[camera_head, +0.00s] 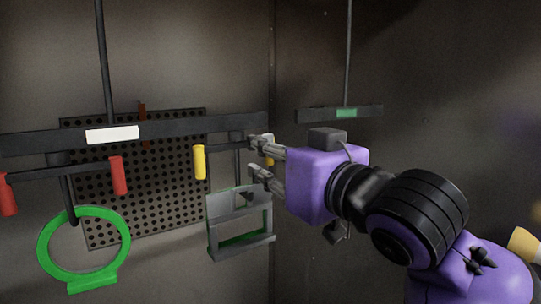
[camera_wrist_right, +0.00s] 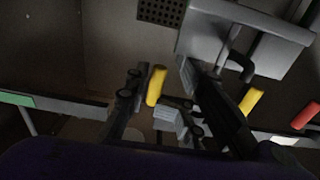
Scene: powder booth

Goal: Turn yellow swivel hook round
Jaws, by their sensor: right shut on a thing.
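The yellow swivel hook hangs under a long dark bar (camera_head: 40,141), with a yellow grip (camera_head: 199,162) at its left end and another yellow grip (camera_head: 269,159) at its right end. A grey frame with green inner edges (camera_head: 226,210) hangs from its hook. My right gripper (camera_head: 261,158) is at the right-hand grip, which it partly hides. In the right wrist view this grip (camera_wrist_right: 155,86) shows between the fingers (camera_wrist_right: 165,105), and the gripper is shut on it. The other yellow grip (camera_wrist_right: 251,101) stands free. My left gripper is not in view.
A red-gripped swivel hook (camera_head: 118,175) with a green ring (camera_head: 43,247) hangs on the left of the same bar. A perforated dark panel (camera_head: 150,210) is behind. A shorter bar with a green label (camera_head: 346,113) hangs at the right back. Booth walls (camera_head: 430,80) enclose the space.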

